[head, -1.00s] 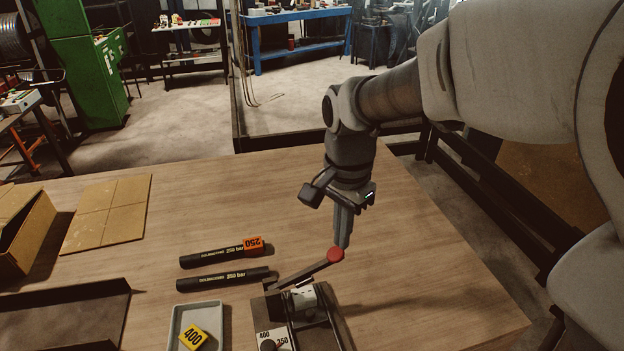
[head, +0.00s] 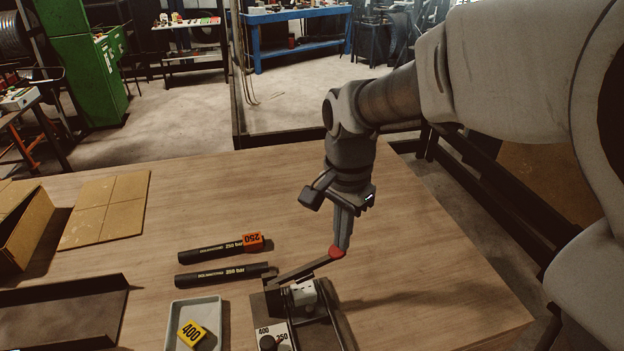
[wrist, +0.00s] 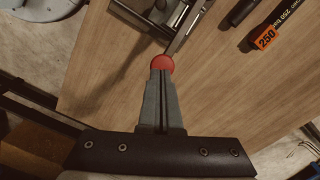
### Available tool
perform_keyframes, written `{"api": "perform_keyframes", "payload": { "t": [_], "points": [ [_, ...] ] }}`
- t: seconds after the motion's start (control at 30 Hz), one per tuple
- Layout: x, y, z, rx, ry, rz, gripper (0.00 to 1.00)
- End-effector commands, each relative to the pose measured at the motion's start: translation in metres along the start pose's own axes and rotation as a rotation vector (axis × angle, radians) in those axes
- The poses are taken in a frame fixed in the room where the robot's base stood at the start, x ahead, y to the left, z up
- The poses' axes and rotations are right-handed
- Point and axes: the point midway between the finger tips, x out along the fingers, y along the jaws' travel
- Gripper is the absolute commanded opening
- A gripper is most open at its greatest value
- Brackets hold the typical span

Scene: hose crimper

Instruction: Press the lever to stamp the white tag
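The lever (head: 308,268) is a dark bar with a red knob (head: 337,252) at its end, on the stamping device (head: 304,297) at the table's front. My gripper (head: 341,247) points down with its fingertips at the red knob, seemingly touching it. In the wrist view my gripper (wrist: 162,75) has its two fingers together, with the red knob (wrist: 162,63) just past the tips and partly hidden. The device's plate reads 400 and 250 beside a dark dial (head: 268,342). I cannot clearly make out a white tag.
Two black hoses lie left of the lever, one (head: 215,248) with an orange 250 tag (head: 253,241). A grey tray (head: 220,304) holds a yellow 400 tag (head: 191,333). A dark bin and cardboard stand further left. The table's right side is clear.

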Motion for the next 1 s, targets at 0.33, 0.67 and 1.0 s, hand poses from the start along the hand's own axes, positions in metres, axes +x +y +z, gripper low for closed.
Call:
{"api": "perform_keyframes", "payload": {
  "t": [0.33,0.67,1.0],
  "points": [
    [0.014,0.0,0.001,0.0,-0.002,0.001,0.0],
    [0.026,0.0,0.001,0.0,-0.002,0.002,0.0],
    [0.038,0.0,0.001,0.0,-0.001,0.001,0.0]
  ]
}}
